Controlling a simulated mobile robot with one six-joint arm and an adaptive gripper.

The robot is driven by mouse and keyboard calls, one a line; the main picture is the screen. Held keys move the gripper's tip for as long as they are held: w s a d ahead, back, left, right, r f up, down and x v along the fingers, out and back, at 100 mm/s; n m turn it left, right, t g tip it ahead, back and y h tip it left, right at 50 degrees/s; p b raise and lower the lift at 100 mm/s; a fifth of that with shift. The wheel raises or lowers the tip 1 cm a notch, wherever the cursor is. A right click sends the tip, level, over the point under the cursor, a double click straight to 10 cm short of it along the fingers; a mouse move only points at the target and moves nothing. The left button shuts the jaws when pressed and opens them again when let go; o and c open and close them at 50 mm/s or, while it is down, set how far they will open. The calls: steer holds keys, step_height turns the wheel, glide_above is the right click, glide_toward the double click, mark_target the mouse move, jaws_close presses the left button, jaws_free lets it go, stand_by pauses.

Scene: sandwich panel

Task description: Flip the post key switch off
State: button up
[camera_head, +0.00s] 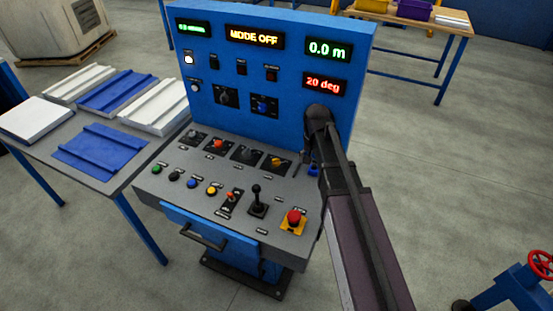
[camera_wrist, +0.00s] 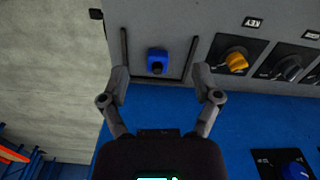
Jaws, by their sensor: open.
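A blue key-like knob (camera_wrist: 157,56) with a dark lower part is on the grey sloped console, and I take it for the post key switch. In the wrist view it appears between the fingers of my gripper (camera_wrist: 159,42), which is open and holds nothing. I cannot tell how near the fingertips are to the console. In the head view the blue knob (camera_head: 314,169) is largely hidden by my arm at the console's right side. A yellow rotary knob (camera_wrist: 236,61) is beside it, with a KEY label above. The mode display (camera_head: 254,38) reads MODE OFF.
The upright blue panel (camera_head: 285,20) stands just behind the controls. The console also carries a black joystick (camera_head: 257,200), a red emergency button (camera_head: 293,218) and several coloured buttons. A table (camera_head: 120,187) with blue and white panels is at left.

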steer(key=r+m+p, duration=0.1)
steer(key=r+m, duration=0.1)
glide_above(276, 159)
steer(key=shift+w+f, duration=0.1)
steer(key=shift+f, duration=0.15)
steer(key=shift+f, duration=0.15)
step_height(276, 159, down, 14)
steer(key=b, duration=1.3)
steer(key=shift+r+b, duration=0.25)
steer(key=shift+b, duration=0.1)
steer(key=shift+c, duration=0.2)
jaws_close()
